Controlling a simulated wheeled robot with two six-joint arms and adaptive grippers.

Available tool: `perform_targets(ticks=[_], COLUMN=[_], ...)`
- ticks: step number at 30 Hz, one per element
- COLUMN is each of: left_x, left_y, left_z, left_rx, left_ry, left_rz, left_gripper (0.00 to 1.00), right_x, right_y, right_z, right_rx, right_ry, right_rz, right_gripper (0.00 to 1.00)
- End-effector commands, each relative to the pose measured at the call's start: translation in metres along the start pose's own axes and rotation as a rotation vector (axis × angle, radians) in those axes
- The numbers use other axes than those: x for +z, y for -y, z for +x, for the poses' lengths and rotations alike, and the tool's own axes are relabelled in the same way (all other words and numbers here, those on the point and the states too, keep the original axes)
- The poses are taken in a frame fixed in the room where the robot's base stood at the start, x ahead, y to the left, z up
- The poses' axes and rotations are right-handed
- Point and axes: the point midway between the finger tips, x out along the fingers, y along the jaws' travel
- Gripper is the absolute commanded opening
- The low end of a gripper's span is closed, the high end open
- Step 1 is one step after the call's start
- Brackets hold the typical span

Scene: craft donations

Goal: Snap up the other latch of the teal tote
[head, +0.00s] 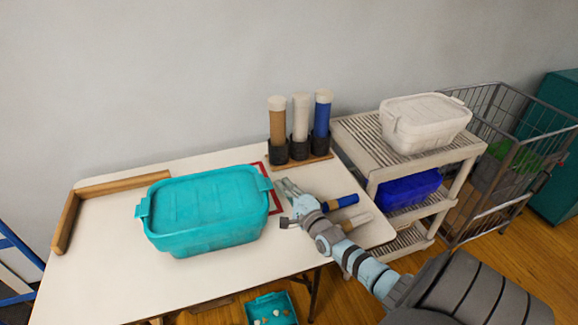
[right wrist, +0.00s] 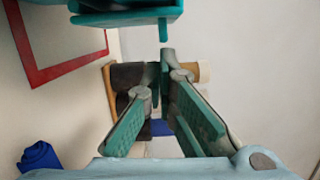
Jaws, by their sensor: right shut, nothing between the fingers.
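The teal tote (head: 208,210) stands on the white table with its teal lid on. One latch (head: 142,209) juts from its left end and another latch (head: 264,183) from its right end; how far each is raised is hard to tell. My right gripper (head: 287,187) is shut and empty, just right of the right-end latch, with a small apparent gap. In the right wrist view, my right gripper's fingers (right wrist: 164,62) come together below a teal part of the tote (right wrist: 125,14). My left gripper is not in view.
Tan, white and blue tubes (head: 300,117) stand in black holders behind my gripper. A blue tube (head: 343,202) and a pale one lie right of it. A wooden edge strip (head: 122,184) borders the table's left corner. A shelf rack (head: 361,145) with bins stands right.

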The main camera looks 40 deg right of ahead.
Motion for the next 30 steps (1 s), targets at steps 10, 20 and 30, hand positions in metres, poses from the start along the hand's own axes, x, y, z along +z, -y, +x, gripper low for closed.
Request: perform_targets(ticks=[10, 20, 30], left_x=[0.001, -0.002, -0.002], left_y=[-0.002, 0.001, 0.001], left_z=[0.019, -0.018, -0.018], left_rx=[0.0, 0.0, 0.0], left_ry=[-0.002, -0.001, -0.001], left_rz=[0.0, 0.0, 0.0], left_gripper=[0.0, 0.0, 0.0], right_x=[-0.034, -0.033, -0.033], right_y=[0.0, 0.006, 0.004], right_z=[-0.009, -0.094, -0.101], right_rx=[0.006, 0.003, 0.001], right_ry=[0.011, 0.01, 0.009], right_rz=[-0.003, 0.0, 0.0], right_gripper=[0.0, 0.0, 0.0])
